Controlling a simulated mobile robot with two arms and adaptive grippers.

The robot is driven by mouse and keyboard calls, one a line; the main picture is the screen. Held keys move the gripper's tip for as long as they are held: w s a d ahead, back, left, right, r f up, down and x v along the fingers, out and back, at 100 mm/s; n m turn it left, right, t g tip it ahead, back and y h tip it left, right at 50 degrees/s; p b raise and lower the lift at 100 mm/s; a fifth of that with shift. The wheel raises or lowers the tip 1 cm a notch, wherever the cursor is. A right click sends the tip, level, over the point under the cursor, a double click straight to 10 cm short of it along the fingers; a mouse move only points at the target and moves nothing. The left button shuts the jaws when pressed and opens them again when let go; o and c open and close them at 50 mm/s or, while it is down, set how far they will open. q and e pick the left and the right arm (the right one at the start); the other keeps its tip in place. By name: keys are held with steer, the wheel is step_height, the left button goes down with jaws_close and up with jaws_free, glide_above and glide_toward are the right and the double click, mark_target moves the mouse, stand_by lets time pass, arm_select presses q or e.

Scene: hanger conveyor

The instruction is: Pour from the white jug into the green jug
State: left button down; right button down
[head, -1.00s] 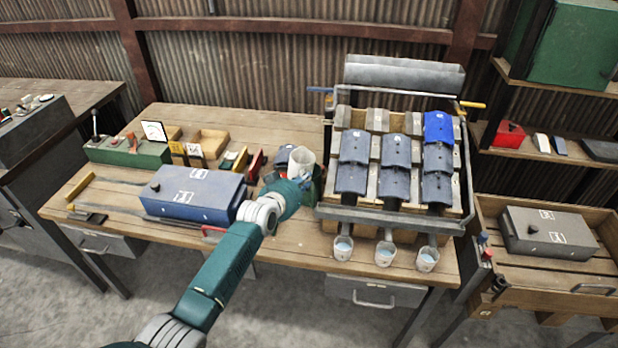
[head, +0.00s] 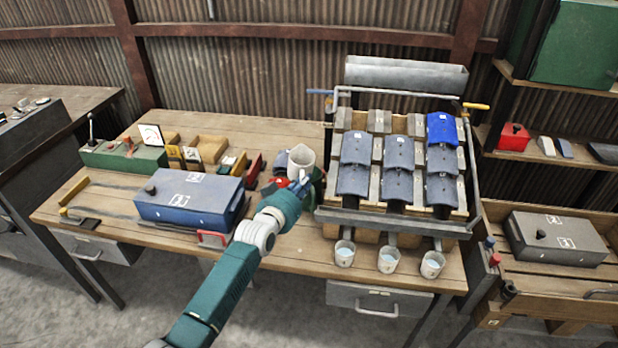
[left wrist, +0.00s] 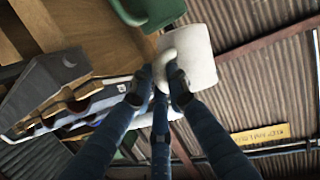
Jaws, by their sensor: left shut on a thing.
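The white jug (head: 301,160) is near the middle of the table, left of the slanted rack. My left gripper (head: 299,186) is shut on it at its near side. In the left wrist view the white jug (left wrist: 195,58) shows large, and the fingers (left wrist: 162,78) close around its handle. The green jug (head: 318,187) is beside the white jug on the right, partly hidden behind my gripper. A green curved form at the top of the left wrist view (left wrist: 150,14) looks like the green jug. The contents of both jugs cannot be seen. My right gripper is out of view.
The slanted rack (head: 470,222) with dark blue pieces stands close on the right. A blue box (head: 190,197) and small bins (head: 208,148) are on the left.

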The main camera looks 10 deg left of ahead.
arm_select(q)
steer(key=shift+r, duration=0.25)
step_height(320, 180, up, 3)
steer(key=p, duration=0.3)
steer(key=shift+f, duration=0.1)
